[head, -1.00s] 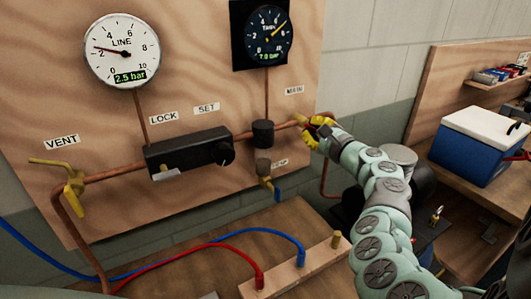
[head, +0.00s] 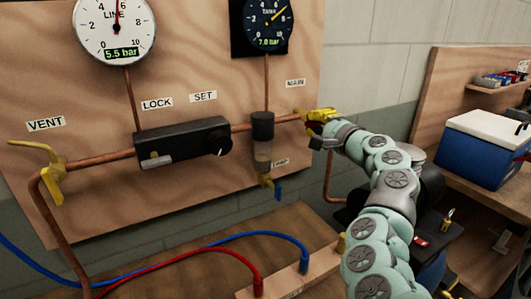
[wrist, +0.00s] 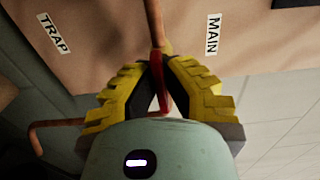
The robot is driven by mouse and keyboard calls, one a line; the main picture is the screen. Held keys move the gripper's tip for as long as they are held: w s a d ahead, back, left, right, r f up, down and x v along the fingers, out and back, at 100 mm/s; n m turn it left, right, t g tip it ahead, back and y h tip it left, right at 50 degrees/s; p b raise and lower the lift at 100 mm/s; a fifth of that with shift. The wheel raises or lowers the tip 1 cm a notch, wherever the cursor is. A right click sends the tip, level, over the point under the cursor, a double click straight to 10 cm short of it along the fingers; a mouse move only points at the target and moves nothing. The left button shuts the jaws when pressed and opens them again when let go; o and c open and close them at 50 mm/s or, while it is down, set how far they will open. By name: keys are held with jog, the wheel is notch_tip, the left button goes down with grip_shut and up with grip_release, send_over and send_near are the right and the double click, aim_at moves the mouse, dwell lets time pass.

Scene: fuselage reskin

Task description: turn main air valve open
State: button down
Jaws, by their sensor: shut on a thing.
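The main air valve sits on the copper pipe at the right edge of the plywood panel, under a MAIN label (wrist: 213,35). Its red handle (wrist: 163,92) shows between my fingers in the wrist view. My gripper (wrist: 160,66) has yellow ridged fingers and is shut on this handle. In the head view my gripper (head: 318,116) covers most of the valve, so the handle's exact angle is hard to tell. The LINE gauge (head: 115,28) reads 5.5 bar. The TANK gauge (head: 268,22) reads 7.0 bar.
A yellow VENT valve (head: 50,172) is at the left. A black lock unit (head: 182,142) and a filter (head: 262,140) sit along the pipe. Blue and red hoses (head: 215,248) cross the bench below. A blue cooler (head: 480,148) stands at the right.

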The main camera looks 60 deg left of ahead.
jog(key=shift+s+a+f, duration=0.1)
dwell(0.3)
jog(key=c, duration=1.1)
grip_release()
jog(key=shift+o, duration=0.2)
jog(key=shift+d, duration=0.35)
jog(key=d, duration=1.1)
jog(key=shift+s+d, duration=0.15)
jog(key=shift+s, duration=0.25)
